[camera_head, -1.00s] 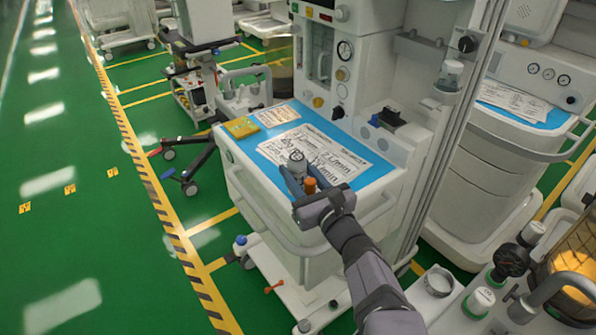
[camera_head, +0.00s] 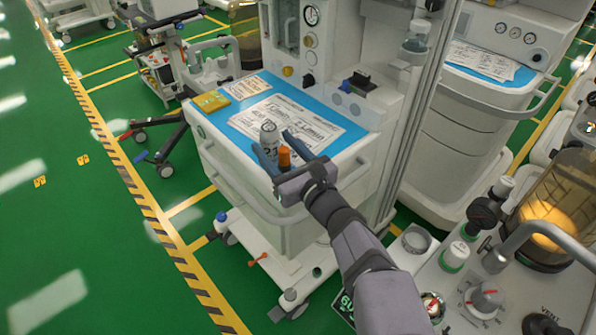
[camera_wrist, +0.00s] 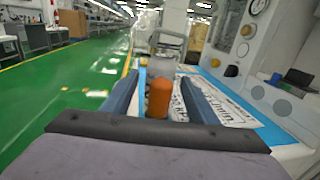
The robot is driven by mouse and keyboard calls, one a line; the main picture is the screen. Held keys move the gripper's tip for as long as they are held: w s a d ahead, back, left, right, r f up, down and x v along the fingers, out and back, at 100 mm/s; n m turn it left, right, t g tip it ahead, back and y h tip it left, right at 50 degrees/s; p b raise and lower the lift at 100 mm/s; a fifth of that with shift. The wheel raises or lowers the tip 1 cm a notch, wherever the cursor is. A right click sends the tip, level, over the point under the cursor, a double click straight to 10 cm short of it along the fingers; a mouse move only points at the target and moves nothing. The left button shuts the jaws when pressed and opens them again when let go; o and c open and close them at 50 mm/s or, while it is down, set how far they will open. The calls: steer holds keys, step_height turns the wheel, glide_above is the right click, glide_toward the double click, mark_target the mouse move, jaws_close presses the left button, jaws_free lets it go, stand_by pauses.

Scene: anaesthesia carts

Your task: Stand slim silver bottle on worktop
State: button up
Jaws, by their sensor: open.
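In the wrist view the bottle (camera_wrist: 165,62) shows ahead, behind an orange cylinder. My gripper (camera_head: 274,143) is open, reaching over the worktop's front edge, with a finger on either side of the bottle's near side. The orange cylinder (camera_head: 284,158) shows between the fingers, closer to my palm; it also shows in the wrist view (camera_wrist: 160,98). I cannot tell whether a finger touches either one.
Printed sheets (camera_head: 296,124) lie flat on the worktop, and a yellow pad (camera_head: 211,101) lies at its left corner. A black device (camera_head: 357,85) sits at the back right. A rail (camera_head: 345,183) runs round the worktop's front. The worktop's left middle is clear.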

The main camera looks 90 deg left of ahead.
steer(key=shift+o, duration=0.5)
steer(key=b+v, duration=0.1)
steer(key=v, duration=0.8)
steer(key=shift+w+d, duration=0.2)
steer(key=shift+d, duration=0.1)
